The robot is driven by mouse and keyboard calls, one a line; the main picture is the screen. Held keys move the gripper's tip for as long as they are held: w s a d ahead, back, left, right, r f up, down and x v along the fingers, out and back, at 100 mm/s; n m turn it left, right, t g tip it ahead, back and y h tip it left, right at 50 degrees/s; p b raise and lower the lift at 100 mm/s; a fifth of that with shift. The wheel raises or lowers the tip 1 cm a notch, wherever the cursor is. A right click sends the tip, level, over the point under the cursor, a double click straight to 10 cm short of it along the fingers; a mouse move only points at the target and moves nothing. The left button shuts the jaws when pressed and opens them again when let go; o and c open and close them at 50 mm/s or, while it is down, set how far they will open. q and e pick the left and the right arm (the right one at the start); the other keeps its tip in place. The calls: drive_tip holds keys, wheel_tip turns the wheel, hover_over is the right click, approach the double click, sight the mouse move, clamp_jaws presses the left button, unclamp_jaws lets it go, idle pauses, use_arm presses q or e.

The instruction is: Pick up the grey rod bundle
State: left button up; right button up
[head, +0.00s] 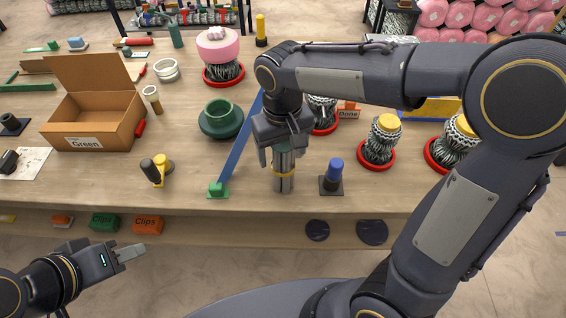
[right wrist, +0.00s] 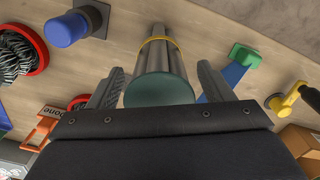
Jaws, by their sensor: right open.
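The grey rod bundle (head: 284,182) stands upright near the table's front edge, with a yellow band round its lower part. My right gripper (head: 283,155) points down over it, open, with a finger on either side of its upper part. In the right wrist view the bundle (right wrist: 160,88) shows its greenish end between the two spread fingers (right wrist: 160,85), with gaps at both sides. My left gripper (head: 133,253) is in front of the table at the lower left, away from the bundle; whether its jaws are apart is unclear.
A blue strap with a green end block (head: 217,189) lies left of the bundle. A blue-capped post on a dark base (head: 332,180) stands close on the right. A yellow-and-black tool (head: 157,170) and an open cardboard box (head: 95,115) are further left. Red-ringed chain bundles (head: 377,150) stand right.

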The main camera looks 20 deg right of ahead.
drive_tip(key=shift+f, duration=0.15)
clamp_jaws()
idle(0.4)
